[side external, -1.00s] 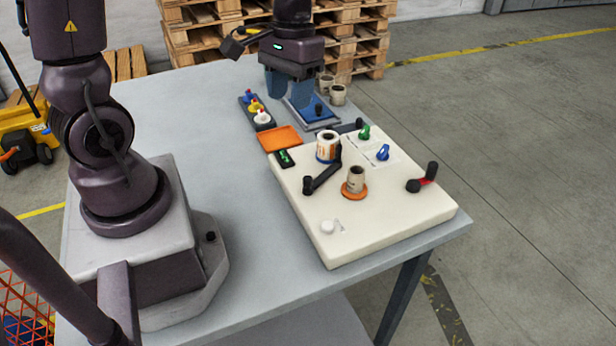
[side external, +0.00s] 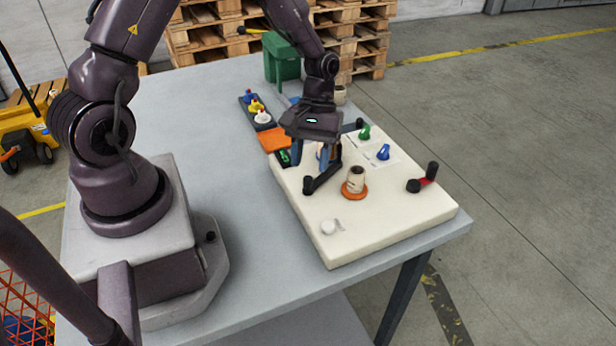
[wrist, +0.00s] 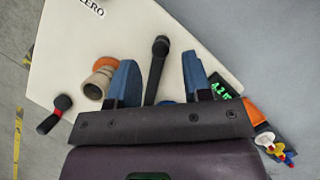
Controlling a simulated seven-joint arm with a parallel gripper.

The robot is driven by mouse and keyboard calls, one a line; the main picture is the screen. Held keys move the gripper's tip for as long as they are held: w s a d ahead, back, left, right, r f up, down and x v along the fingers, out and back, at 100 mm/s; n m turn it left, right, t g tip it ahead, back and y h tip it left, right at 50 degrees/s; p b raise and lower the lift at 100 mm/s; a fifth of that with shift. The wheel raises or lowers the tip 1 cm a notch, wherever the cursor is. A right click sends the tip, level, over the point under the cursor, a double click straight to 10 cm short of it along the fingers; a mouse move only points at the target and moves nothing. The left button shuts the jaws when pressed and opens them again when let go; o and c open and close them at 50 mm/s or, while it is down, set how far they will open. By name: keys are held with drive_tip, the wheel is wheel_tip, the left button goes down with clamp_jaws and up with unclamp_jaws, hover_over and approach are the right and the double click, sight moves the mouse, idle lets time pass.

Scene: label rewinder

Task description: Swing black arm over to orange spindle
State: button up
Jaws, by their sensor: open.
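The black arm (side external: 322,177) is a crank on the cream panel, its pivot end toward the panel's left edge and its other end beneath my gripper. The orange spindle (side external: 354,195) stands to its right with a beige core on it; it also shows in the wrist view (wrist: 104,65). My gripper (side external: 314,160) is open above the panel, fingers pointing down. In the wrist view the black arm (wrist: 158,62) lies between the two spread blue fingers (wrist: 160,75); contact cannot be told. The white label roll is mostly hidden behind my gripper.
An orange tray (side external: 272,140) and a rack of coloured pegs (side external: 256,110) sit beyond. The table is clear at left.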

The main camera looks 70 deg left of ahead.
sight(308, 178)
drive_tip(key=shift+x, duration=2.15)
drive_tip(key=shift+c, duration=0.3)
drive_tip(key=c, duration=0.8)
drive_tip(key=shift+o, duration=0.2)
